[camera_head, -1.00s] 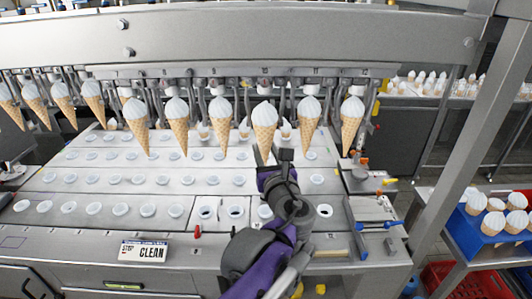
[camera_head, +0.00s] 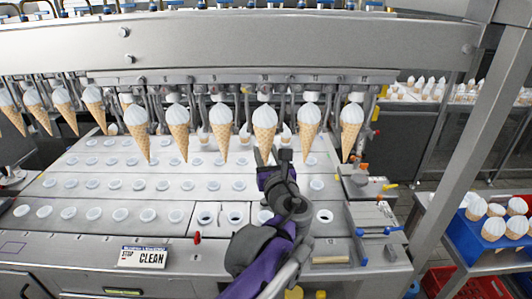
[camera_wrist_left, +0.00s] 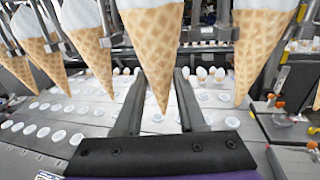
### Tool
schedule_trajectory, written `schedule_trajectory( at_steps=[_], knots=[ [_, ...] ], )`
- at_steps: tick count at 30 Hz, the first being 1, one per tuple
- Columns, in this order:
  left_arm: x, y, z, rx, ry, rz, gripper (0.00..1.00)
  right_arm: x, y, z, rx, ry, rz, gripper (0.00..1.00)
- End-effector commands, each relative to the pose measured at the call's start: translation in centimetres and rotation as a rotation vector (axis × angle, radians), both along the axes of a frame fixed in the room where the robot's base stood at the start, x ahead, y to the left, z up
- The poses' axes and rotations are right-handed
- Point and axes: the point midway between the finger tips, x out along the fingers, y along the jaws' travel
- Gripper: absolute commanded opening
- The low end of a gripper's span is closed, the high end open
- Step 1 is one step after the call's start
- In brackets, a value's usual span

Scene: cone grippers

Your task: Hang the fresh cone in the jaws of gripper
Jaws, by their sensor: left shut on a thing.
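My left gripper (camera_head: 273,157) reaches up from below and is shut on a white-topped waffle cone (camera_head: 265,118). In the left wrist view the two dark fingers (camera_wrist_left: 160,75) lie on either side of that cone (camera_wrist_left: 152,45), and its tip points down between them. The cone is upright, its white top up by the row of metal jaws (camera_head: 262,84) under the machine's rail, in line with its neighbours. I cannot tell whether those jaws are closed on it. My right gripper is not in view.
Several other cones hang close on both sides, one to the left (camera_head: 221,130) and one to the right (camera_head: 309,125). Below is a metal bed (camera_head: 100,170) with rows of white-rimmed holes. A slanted steel post (camera_head: 455,150) and a blue crate of cones (camera_head: 475,235) stand at the right.

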Motion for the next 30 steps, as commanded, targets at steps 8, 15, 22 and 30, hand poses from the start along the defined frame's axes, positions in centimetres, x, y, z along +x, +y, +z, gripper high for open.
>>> schedule_trajectory(
  at_steps=[8, 15, 22, 30],
  knots=[
    [0.9, 0.0, 0.1, 0.000, -0.001, 0.001, 0.12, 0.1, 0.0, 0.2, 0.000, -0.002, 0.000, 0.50],
    [1.7, 0.0, 0.1, 0.000, 0.000, 0.000, 0.12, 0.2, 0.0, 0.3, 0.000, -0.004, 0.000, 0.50],
    [2.5, 0.0, 0.1, 0.000, -0.001, 0.001, 0.12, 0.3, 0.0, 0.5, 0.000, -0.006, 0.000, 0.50],
    [3.5, 0.0, 0.1, 0.000, -0.001, 0.001, 0.12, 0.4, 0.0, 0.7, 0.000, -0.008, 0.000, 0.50]
  ],
)
